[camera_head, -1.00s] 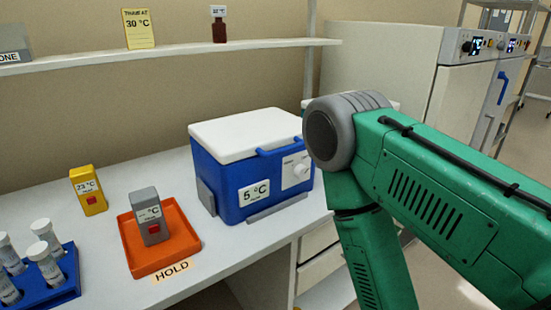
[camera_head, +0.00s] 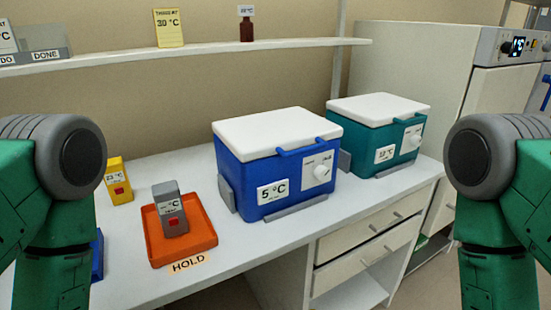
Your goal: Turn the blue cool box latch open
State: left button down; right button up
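The blue cool box (camera_head: 246,187) stands on the bench with its white lid (camera_head: 275,131) shut. Its front has a "5 °C" label and a white panel with a round white latch knob (camera_head: 321,172) at the right. The panel's lettering is too small to read surely. My two green arms show at the left and right edges, bent downward. Both of my grippers are out of the picture, and nothing touches the box.
A teal cool box (camera_head: 373,157) stands to the right of the blue one. An orange tray (camera_head: 205,238) marked HOLD holds a grey device (camera_head: 168,205). A yellow device (camera_head: 119,180) stands behind it at the left. A shelf (camera_head: 200,55) runs above. The bench front before the blue box is clear.

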aim_at(322, 173)
jog(key=i+l+u, duration=0.15)
jog(key=l, duration=0.3)
jog(key=i+l+u, duration=0.15)
jog(key=l, duration=0.3)
jog(key=l+u, duration=0.15)
jog(key=l, duration=0.3)
